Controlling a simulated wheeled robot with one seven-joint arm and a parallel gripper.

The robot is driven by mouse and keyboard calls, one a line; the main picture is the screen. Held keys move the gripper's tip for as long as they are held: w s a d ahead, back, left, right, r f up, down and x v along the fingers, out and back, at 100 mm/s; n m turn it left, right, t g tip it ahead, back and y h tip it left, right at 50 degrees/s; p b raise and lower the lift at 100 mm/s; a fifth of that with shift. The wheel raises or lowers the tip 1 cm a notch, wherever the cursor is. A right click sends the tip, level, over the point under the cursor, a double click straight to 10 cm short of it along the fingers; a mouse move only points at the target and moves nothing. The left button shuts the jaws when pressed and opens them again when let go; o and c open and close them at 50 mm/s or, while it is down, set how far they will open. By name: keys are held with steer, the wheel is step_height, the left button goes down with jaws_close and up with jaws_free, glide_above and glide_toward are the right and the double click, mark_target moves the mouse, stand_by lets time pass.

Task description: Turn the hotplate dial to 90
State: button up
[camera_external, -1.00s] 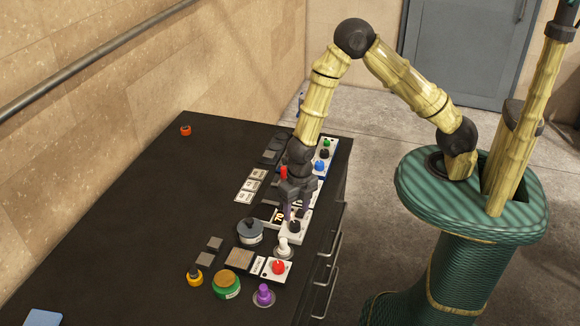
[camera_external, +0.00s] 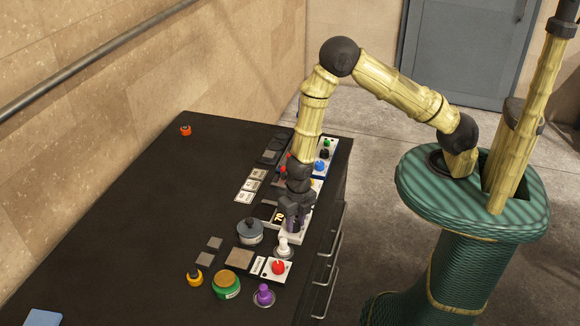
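My gripper (camera_external: 294,222) points down over the white dial plate (camera_external: 291,239) near the right edge of the black table. The dial's knob is hidden behind my fingers. I cannot tell whether the fingers touch it or how far they are closed. A dark panel (camera_external: 277,216) just left of the gripper bears pale digits that look like 70. The rest of the panel is partly covered.
A grey lidded pot (camera_external: 250,231) stands left of the plate. A white knob (camera_external: 283,246), a red button (camera_external: 278,267), a purple knob (camera_external: 263,294) and a green tin (camera_external: 227,285) stand in front. More knobs (camera_external: 320,165) lie behind. The table's left side is largely clear.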

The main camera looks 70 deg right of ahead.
steer(key=shift+m+b, duration=0.3)
steer(key=shift+m, duration=0.1)
steer(key=m+b, duration=0.3)
steer(key=m, duration=0.2)
steer(key=shift+f, duration=0.1)
steer(key=m+b, duration=0.2)
steer(key=m, duration=0.1)
steer(key=shift+a+m, duration=0.1)
steer(key=shift+m, duration=0.3)
steer(key=m+b, duration=0.1)
steer(key=m, duration=0.2)
steer(key=shift+w+m+h+b, duration=0.1)
steer(key=shift+m+h+b, duration=0.2)
steer(key=shift+h, duration=0.1)
steer(key=m+b, duration=0.1)
steer(key=m, duration=0.4)
steer(key=shift+m+b, duration=0.3)
steer(key=shift+b, duration=0.05)
steer(key=m, duration=0.4)
steer(key=shift+m+b, duration=0.3)
steer(key=shift+b, duration=0.05)
steer(key=o, duration=1)
steer(key=shift+c, duration=0.2)
